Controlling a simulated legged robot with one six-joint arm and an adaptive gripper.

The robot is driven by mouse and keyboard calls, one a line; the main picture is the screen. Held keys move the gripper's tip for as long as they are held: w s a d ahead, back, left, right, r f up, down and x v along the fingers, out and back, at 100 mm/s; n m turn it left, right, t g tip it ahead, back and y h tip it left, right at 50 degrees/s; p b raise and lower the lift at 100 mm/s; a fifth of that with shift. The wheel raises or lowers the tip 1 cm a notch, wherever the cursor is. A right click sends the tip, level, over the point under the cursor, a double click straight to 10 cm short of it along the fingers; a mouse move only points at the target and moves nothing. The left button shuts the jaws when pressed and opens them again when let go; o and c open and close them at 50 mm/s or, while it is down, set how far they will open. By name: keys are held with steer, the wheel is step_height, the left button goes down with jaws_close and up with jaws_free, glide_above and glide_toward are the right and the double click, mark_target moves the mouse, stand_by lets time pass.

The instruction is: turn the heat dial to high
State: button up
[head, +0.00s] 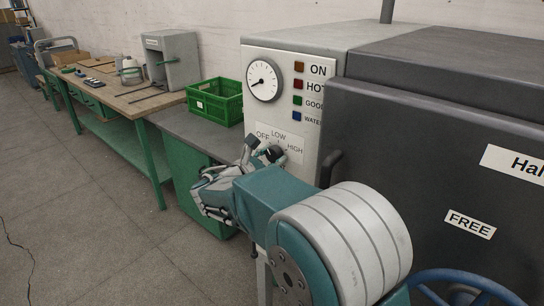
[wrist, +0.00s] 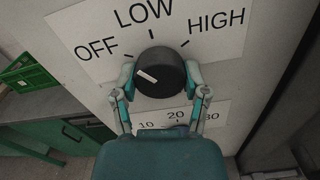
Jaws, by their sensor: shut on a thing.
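The heat dial (wrist: 165,85) is a round black knob with a white pointer mark. It sits on a white label with OFF, LOW and HIGH around it. The mark lies on the dial's left side, pointing left and slightly up, nearest to OFF. My gripper (wrist: 160,74) is shut on the dial, one finger at its left side and one at its right. In the head view the dial (head: 274,154) is on the pale machine front, with my gripper (head: 263,152) at it. My fingers hide part of its rim.
A gauge (head: 263,80) and coloured indicators (head: 298,84) are above the dial. A dark handle (head: 331,168) is close to its right. A green crate (head: 215,101) stands on the bench at the left. A second scale label (wrist: 180,115) is below the dial.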

steer(key=m, duration=0.4)
steer(key=shift+m, duration=0.3)
steer(key=m, duration=1)
steer(key=shift+a, duration=0.1)
steer(key=shift+f+m, duration=0.15)
steer(key=shift+m, duration=2.05)
steer(key=o, duration=1.1)
steer(key=shift+w+f, duration=0.1)
steer(key=shift+o, duration=0.2)
steer(key=shift+r, duration=0.2)
